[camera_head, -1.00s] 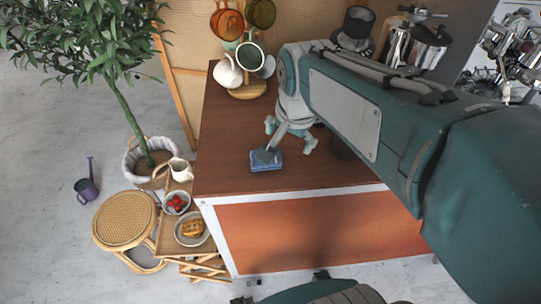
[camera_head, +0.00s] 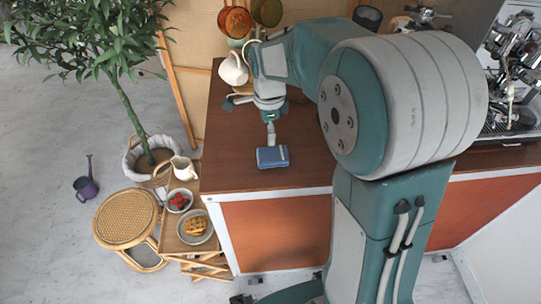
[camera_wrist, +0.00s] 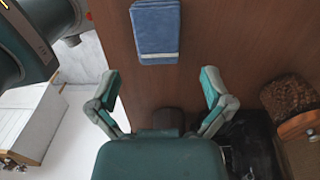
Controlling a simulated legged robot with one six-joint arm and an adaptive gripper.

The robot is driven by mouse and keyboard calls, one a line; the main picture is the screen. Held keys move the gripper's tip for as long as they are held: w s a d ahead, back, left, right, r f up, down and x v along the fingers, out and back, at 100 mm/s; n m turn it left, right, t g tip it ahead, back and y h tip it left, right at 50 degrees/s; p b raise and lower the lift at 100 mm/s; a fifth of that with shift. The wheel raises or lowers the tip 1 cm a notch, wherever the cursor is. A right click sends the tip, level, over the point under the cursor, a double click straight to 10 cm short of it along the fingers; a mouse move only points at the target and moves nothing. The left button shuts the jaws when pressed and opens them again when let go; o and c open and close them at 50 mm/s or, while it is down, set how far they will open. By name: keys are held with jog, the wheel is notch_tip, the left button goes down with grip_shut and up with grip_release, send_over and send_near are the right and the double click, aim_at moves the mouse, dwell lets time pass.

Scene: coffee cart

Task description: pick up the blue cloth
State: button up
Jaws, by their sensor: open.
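The blue cloth (camera_head: 272,157) lies folded into a small flat block on the brown cart top, near its front edge. It also shows at the top of the wrist view (camera_wrist: 155,48), with a pale stripe across it. My gripper (camera_head: 270,130) is just behind the cloth in the head view, one finger close to its back edge; I cannot tell there whether they touch. In the wrist view my gripper (camera_wrist: 162,80) has its two fingers spread wide with nothing between them. The cloth lies beyond the fingertips there, apart from them.
A white jug (camera_head: 233,69) and hanging cups (camera_head: 234,21) stand behind my gripper. An espresso machine (camera_head: 512,75) is at the right. A side table with a waffle plate (camera_head: 195,228) stands left of the cart. The cart top (camera_head: 225,140) left of the cloth is clear.

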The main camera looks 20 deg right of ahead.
aim_at(273, 153)
jog(key=f, duration=0.3)
jog(key=shift+d+f, duration=0.3)
jog(key=shift+d, duration=0.05)
jog(key=shift+d+f, duration=0.15)
jog(key=shift+f, duration=0.15)
notch_tip(273, 153, down, 4)
jog(key=shift+s+f, duration=0.1)
jog(key=shift+f, duration=0.15)
jog(key=shift+a+f, duration=0.15)
jog(key=shift+a, duration=0.1)
jog(key=shift+d, duration=0.25)
jog(key=c, duration=0.8)
